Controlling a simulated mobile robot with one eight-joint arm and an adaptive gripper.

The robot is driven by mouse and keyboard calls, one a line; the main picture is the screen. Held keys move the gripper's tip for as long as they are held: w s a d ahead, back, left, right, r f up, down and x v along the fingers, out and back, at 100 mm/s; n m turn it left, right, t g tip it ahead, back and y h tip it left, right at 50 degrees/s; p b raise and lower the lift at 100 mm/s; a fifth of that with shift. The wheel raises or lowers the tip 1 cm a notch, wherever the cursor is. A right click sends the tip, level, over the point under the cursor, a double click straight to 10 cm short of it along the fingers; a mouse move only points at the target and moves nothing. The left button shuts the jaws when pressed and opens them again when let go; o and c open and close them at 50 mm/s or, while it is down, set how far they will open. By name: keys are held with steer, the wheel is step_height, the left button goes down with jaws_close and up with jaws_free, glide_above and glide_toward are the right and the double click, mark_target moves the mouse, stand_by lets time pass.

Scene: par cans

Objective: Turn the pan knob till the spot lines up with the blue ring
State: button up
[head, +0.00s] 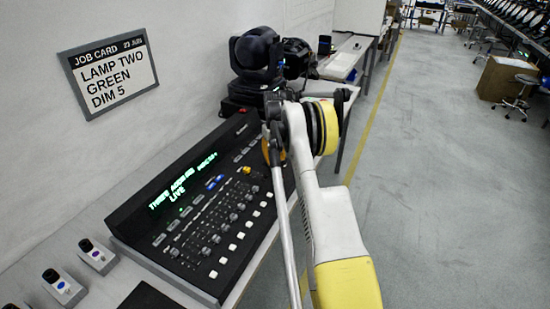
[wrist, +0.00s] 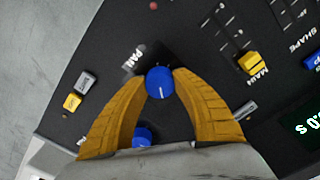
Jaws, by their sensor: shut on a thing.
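In the wrist view the blue pan knob (wrist: 160,82) stands on the black console beside the label PAN. A white pointer line shows on its top. My gripper (wrist: 160,80) has its two orange fingers closed on either side of the knob, gripping it. In the head view my gripper (head: 272,150) is over the far right end of the lighting console (head: 150,222), and my arm hides the knob. The light spot and the blue ring do not show in either view.
A second blue knob (wrist: 142,135) sits close below, partly hidden by my gripper. A yellow fader cap (wrist: 250,62) and small buttons (wrist: 80,92) are nearby. A black moving-head lamp (head: 257,58) stands behind the console. A job card (head: 108,72) hangs on the wall.

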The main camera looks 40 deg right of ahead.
mark_target(275, 158)
steer(key=shift+m, duration=1.2)
steer(key=o, duration=1.3)
steer(key=shift+c, duration=0.2)
step_height(275, 158, up, 12)
